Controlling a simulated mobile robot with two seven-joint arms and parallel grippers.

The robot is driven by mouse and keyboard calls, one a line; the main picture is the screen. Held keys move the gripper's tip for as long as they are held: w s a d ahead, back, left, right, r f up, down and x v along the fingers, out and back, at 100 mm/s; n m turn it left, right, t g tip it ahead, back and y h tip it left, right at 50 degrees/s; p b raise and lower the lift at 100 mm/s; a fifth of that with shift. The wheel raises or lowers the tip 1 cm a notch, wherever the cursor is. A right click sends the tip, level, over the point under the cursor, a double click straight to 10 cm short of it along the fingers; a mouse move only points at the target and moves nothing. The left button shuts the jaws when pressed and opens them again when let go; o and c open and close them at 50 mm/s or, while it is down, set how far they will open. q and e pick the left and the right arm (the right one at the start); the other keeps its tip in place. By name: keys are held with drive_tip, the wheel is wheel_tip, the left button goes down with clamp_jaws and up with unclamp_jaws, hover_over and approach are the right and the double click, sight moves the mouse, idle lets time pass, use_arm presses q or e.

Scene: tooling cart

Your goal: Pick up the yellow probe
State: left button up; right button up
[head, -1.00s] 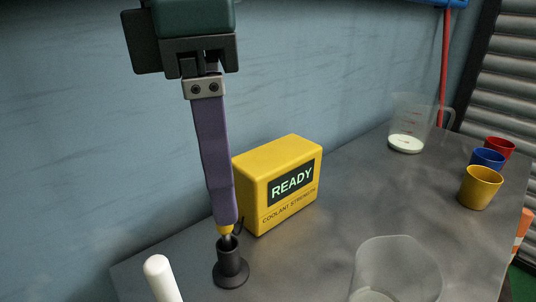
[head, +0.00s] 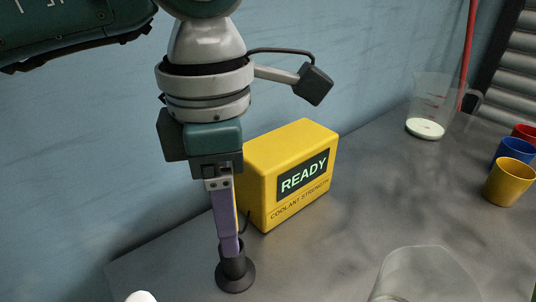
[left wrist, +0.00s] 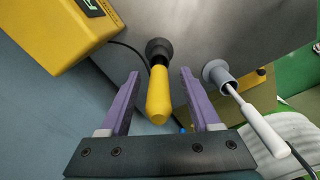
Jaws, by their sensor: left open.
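The yellow probe (left wrist: 159,97) stands with its thick handle up in a black holder (head: 235,276), which also shows in the left wrist view (left wrist: 158,47). In the head view the probe is mostly hidden behind my left gripper (head: 229,246). My left gripper is open, with its purple fingers on either side of the yellow handle in the left wrist view, a gap showing on both sides. Its fingertips reach down near the holder's top. My right gripper is not in view.
A yellow coolant meter reading READY (head: 290,175) stands just right of my left gripper. A white probe (left wrist: 262,129) stands in a grey holder (left wrist: 217,73) nearby. A clear beaker (head: 425,275), a jug (head: 430,105) and coloured cups (head: 509,182) stand further right.

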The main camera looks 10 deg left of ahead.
use_arm(q)
drive_tip(key=shift+f, duration=0.1)
clamp_jaws()
idle(0.4)
